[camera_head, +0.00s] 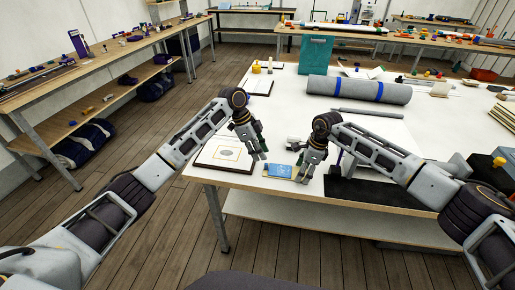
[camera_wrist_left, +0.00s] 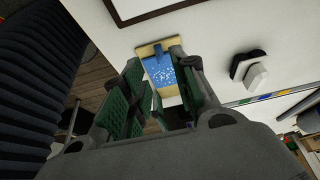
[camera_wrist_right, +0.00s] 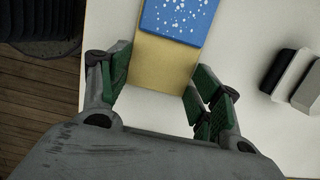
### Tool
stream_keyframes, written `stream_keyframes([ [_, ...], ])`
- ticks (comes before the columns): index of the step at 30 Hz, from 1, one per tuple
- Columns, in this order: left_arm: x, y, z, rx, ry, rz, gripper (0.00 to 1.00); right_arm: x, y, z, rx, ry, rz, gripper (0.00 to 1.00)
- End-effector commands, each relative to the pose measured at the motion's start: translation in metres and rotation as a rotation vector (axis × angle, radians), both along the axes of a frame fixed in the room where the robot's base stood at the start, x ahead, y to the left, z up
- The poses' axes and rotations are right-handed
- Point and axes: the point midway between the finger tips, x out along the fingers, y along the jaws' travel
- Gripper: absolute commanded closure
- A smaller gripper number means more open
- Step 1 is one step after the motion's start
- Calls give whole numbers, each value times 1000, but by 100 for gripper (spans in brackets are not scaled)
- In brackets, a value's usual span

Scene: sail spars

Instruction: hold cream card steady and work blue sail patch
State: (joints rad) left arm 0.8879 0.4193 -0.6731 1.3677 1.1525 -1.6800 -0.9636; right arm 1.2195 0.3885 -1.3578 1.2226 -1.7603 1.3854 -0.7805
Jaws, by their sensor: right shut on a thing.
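The cream card (camera_wrist_right: 165,65) lies at the front edge of the white table, with the blue sail patch (camera_wrist_right: 180,18) flat on it. The patch is speckled with white and also shows in the head view (camera_head: 279,170). My right gripper (camera_head: 303,175) is shut on the card's right end, with a green-padded finger at each side edge. My left gripper (camera_head: 257,153) is open and empty, above and to the left of the card. In the left wrist view, the card (camera_wrist_left: 149,50) and a small darker blue tab (camera_wrist_left: 158,48) at the patch's end show beyond its fingers.
A framed sheet with a grey oval (camera_head: 227,153) lies left of the card. A black mat (camera_head: 374,190) lies to the right. Behind are a grey roll with blue bands (camera_head: 358,90) and a teal box (camera_head: 315,55). The table's front edge is close.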

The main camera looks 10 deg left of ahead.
Motion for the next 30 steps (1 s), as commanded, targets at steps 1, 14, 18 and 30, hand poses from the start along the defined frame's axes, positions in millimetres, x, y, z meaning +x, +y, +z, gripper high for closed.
stream_keyframes([
  [1,0,-2,-5,1,2,-1,71,0,0,0,0,0,0,89],
  [14,-1,-17,-41,1,2,-1,71,0,0,0,0,0,0,89],
  [18,0,-22,-52,0,1,0,71,0,0,0,0,0,0,89],
  [30,0,-22,-52,0,0,0,100,0,0,0,0,0,0,89],
])
